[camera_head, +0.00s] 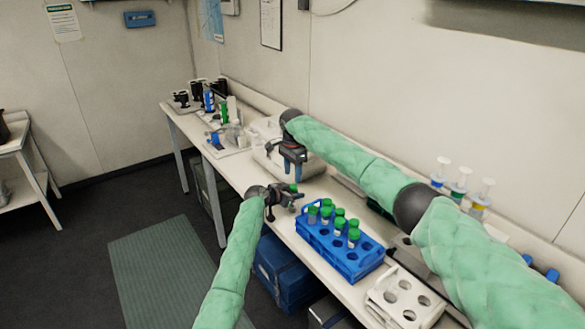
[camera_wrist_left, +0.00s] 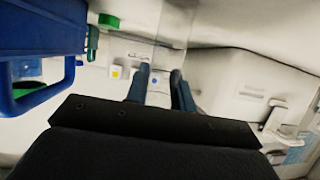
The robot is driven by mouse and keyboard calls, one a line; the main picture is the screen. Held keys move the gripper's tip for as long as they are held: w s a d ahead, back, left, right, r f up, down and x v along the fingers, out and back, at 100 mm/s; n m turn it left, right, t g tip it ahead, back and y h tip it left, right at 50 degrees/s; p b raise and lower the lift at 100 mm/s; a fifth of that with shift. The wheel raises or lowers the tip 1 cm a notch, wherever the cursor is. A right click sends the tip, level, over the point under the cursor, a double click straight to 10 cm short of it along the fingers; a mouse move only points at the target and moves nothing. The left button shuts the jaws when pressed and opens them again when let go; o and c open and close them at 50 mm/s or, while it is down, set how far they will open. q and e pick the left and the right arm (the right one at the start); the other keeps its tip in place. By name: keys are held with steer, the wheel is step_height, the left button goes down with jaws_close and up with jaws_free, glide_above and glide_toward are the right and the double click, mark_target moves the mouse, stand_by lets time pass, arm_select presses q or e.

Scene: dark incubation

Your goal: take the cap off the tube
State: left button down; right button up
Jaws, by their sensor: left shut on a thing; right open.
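My left gripper (camera_head: 294,199) is shut on a tube beside the blue rack. The tube's green cap (camera_head: 293,188) shows just above the fingers; most of the tube is hidden in the head view. In the left wrist view a pale, partly clear thing (camera_wrist_left: 158,97) lies between the two blue fingers, probably the tube body. My right gripper (camera_head: 292,167) is open, its blue fingers pointing down a little above the green cap, apparently not touching it.
A blue rack (camera_head: 352,262) with several green-capped tubes stands on the bench, right of the left gripper. A white rack (camera_head: 405,302) with empty holes is nearer. Syringe-like items (camera_head: 461,182) stand along the wall. Bottles and equipment crowd the bench's far end.

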mark_target(293, 186)
steer(key=shift+f, duration=2.6)
steer(key=c, duration=1)
steer(key=n, duration=0.3)
